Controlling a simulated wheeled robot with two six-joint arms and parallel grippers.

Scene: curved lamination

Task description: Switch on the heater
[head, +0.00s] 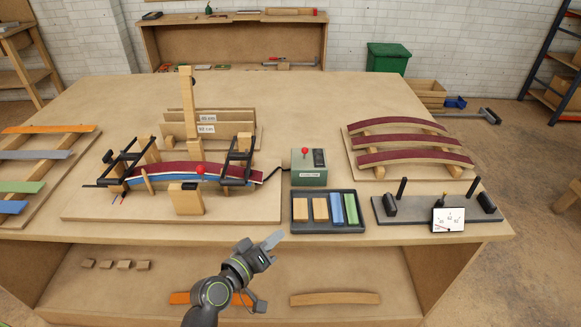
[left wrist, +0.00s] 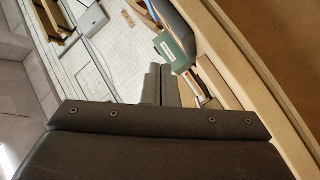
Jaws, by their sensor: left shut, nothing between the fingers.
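The green box also shows in the left wrist view (left wrist: 176,52), beyond the fingers. The form (head: 230,205) holds a curved red and blue lamination (head: 180,172) between black clamps. My left gripper (head: 272,243) is shut and empty, in front of the table's front edge, below and left of the box, apart from it. My right gripper is out of view.
A rack of curved red pieces (head: 410,150) stands behind that. The table behind the box is clear.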

